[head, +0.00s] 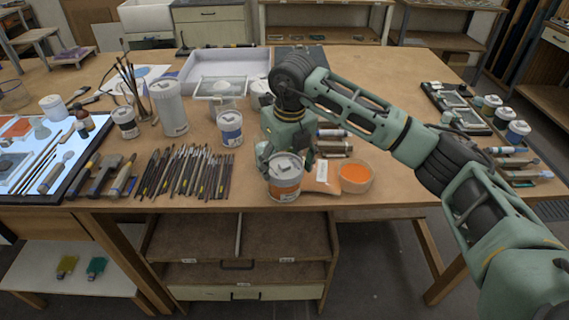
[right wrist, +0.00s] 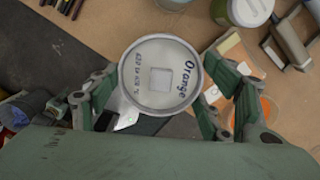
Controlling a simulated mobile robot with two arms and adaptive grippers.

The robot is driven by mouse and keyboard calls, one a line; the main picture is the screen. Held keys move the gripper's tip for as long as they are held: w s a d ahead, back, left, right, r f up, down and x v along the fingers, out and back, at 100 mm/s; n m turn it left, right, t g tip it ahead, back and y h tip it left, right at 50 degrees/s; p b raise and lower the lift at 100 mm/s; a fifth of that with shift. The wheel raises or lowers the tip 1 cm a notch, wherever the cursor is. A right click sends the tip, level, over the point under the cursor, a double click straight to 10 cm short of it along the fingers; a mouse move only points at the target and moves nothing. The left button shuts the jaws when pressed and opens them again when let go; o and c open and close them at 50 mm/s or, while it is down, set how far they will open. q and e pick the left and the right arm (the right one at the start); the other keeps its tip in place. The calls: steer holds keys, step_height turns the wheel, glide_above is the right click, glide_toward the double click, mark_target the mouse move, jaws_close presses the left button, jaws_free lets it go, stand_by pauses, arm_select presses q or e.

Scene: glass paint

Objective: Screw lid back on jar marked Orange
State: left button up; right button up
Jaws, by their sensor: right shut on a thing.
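The jar with an orange band (head: 285,188) stands upright near the table's front edge. Its round pale lid (head: 286,163) sits on top of it. In the right wrist view the lid (right wrist: 160,75) faces me, with "Orange" printed on it and a square mark in the middle. My right gripper (head: 285,160) reaches the jar's top from behind. It is shut on the lid, with fingers at both sides of the rim. The wrist view hides the jar's body under the lid. I cannot tell how tight the lid is. My left gripper is not in view.
A bowl of orange powder (head: 356,178) and an orange packet (head: 322,178) stand close on the right. Several brushes and tools (head: 188,172) lie to the left. A blue-banded jar (head: 230,128) stands behind. The table's front edge is close to the jar.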

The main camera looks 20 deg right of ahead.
steer(key=shift+f+b, duration=0.9)
stand_by(1.9)
steer(key=m, duration=0.5)
steer(key=shift+h, duration=0.4)
steer(key=shift+f+m, duration=0.1)
steer(key=shift+m, duration=0.2)
steer(key=shift+a+m, duration=0.1)
steer(key=shift+m, duration=0.4)
steer(key=m, duration=0.3)
steer(key=shift+m, duration=0.4)
steer(key=shift+h, duration=0.3)
steer(key=m, duration=0.5)
steer(key=shift+g, duration=0.4)
